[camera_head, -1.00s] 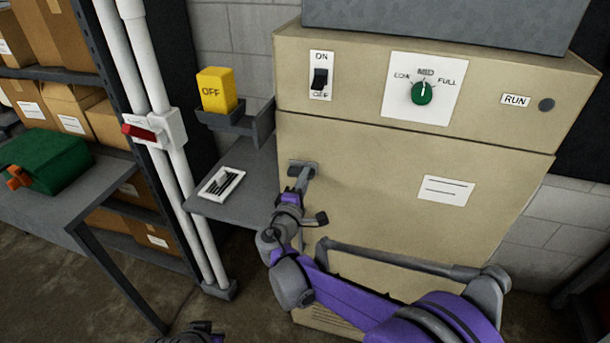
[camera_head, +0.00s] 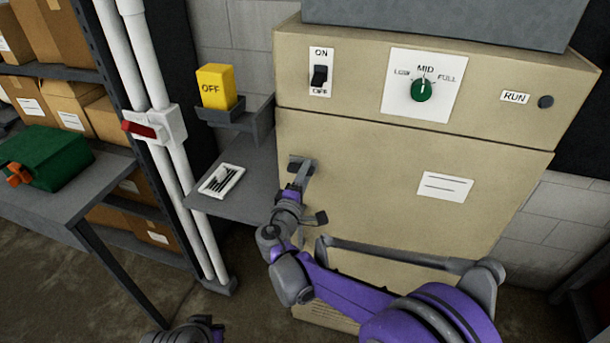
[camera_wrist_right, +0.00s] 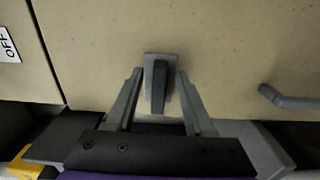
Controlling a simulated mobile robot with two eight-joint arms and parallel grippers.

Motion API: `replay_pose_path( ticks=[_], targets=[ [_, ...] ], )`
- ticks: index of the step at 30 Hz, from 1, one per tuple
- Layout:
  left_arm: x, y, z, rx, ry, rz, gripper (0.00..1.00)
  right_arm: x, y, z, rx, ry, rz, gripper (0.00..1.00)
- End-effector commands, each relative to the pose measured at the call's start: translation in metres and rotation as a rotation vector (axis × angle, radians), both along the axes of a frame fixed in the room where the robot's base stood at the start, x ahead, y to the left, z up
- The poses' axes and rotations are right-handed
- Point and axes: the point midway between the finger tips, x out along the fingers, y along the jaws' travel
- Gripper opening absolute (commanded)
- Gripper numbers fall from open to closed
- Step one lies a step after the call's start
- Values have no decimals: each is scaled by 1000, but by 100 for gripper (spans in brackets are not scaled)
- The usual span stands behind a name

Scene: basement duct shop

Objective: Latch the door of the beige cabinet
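The beige cabinet (camera_head: 480,240) stands at the right, and its lower door looks flush with the front. A small grey latch (camera_wrist_right: 160,82), a dark handle on a lighter plate, sits near the door's left edge in the head view. In the wrist view its handle points down the picture, toward that cabinet edge. My right gripper (camera_head: 301,172) is at the latch; in the wrist view its fingers (camera_wrist_right: 158,92) stand on either side of the handle, with gaps showing. Its arm hides part of the door. Only a piece of my left arm shows at the bottom; its gripper does not.
Above the door are an ON/OFF switch (camera_head: 320,77), a green dial (camera_head: 422,90) and a RUN lamp (camera_head: 545,102). Left of the cabinet are a grey side shelf (camera_head: 248,185), a yellow OFF box (camera_head: 215,88) and white pipes (camera_head: 185,205). A grey bar (camera_wrist_right: 285,98) shows right in the wrist view.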

Motion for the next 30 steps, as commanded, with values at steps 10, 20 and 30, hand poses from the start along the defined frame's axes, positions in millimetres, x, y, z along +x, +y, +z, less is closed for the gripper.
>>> replay_pose_path(
  ticks=[10, 20, 30],
  targets=[
    [-1, 0, -2, 0, 2, 0, 0, -7, 2, -1, -1, 0, 0, 52],
    [-7, 0, -17, 0, 14, 0, 0, -67, 22, -2, 0, 2, 3, 52],
    [-10, 0, -23, 0, 18, 0, 0, -102, 33, 0, 0, 0, 0, 52]
  ],
)
